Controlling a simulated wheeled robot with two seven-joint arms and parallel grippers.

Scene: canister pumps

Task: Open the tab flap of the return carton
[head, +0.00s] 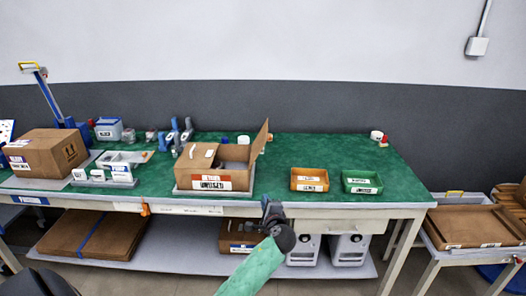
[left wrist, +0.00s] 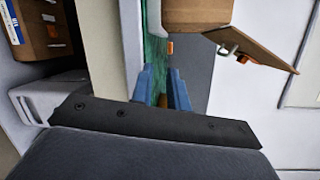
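In the left wrist view, part of a brown carton (left wrist: 195,12) shows at the top, with a flap (left wrist: 255,48) sticking out to the right. My left gripper (head: 271,204) is in front of the bench edge, below and right of the carton, apart from it. Its blue fingers (left wrist: 163,88) are open and empty.
An orange bin (head: 310,187) and a green bin (head: 362,189) stand right of the carton. A closed brown box (head: 45,153) and grey fixtures (head: 122,167) are to the left. The mat behind the bins is mostly clear. Boxes and white units fill the lower shelf.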

